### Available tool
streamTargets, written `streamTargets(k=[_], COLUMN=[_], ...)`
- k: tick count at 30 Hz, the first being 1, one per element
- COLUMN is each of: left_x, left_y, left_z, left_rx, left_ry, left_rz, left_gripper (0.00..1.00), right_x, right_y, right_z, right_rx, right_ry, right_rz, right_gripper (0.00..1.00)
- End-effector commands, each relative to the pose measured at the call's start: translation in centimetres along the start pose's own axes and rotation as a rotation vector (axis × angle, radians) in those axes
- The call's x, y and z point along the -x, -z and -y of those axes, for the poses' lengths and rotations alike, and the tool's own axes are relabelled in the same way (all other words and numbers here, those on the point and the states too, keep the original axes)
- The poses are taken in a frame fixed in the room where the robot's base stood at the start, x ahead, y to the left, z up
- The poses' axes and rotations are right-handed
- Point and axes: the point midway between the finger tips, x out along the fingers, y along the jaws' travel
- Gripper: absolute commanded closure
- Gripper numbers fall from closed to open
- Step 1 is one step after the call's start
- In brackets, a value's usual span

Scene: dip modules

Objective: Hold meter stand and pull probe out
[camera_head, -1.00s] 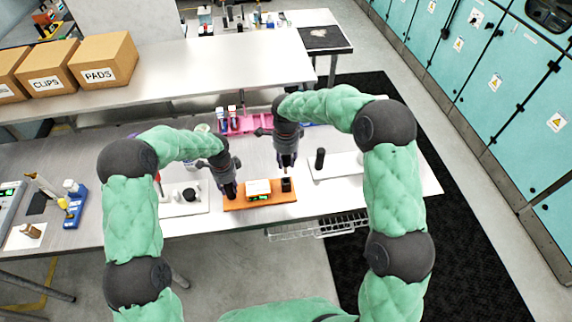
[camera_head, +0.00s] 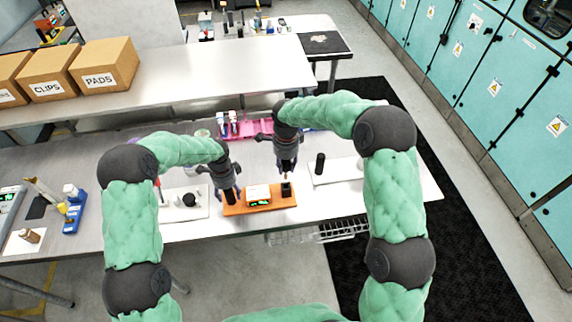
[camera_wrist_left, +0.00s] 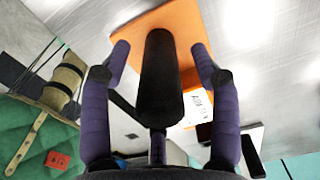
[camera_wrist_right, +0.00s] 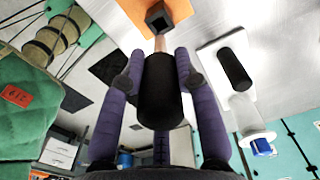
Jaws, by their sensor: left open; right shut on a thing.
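The orange meter stand (camera_head: 232,206) lies on the table, carrying a white meter (camera_head: 258,195) with a green display and a black post near its left end. My left gripper (camera_head: 229,193) is open. In the left wrist view, its fingers (camera_wrist_left: 160,62) stand on both sides of the black post (camera_wrist_left: 160,80). My right gripper (camera_head: 287,170) is shut on the probe's black handle (camera_wrist_right: 160,90). The probe's copper-coloured tip (camera_wrist_right: 159,43) points at the square black holder (camera_wrist_right: 158,18) at the stand's right end. I cannot tell whether the tip is inside the holder.
A white board with a black cylinder (camera_head: 320,161) lies to the right of the stand. Another white board with a dark round piece (camera_head: 189,199) lies to the left. A pink rack (camera_head: 242,131) stands behind. A wire basket (camera_head: 330,231) hangs at the table's front edge.

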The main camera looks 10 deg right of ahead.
Motion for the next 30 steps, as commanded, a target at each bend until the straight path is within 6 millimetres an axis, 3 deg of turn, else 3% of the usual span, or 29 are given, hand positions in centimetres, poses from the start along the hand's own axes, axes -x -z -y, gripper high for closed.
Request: streamTargets(k=[7,30], left_x=[0.7,5.9], left_y=[0.0,0.0], left_z=[0.0,0.0], left_rx=[0.0,0.0], left_ry=[0.001,0.001], left_rz=[0.0,0.0], left_gripper=[0.38,0.38], right_x=[0.4,3.3], right_y=[0.0,0.0], right_z=[0.0,0.0], right_rx=[0.0,0.0], right_ry=[0.0,0.0], right_rz=[0.0,0.0], right_gripper=[1.0,1.0])
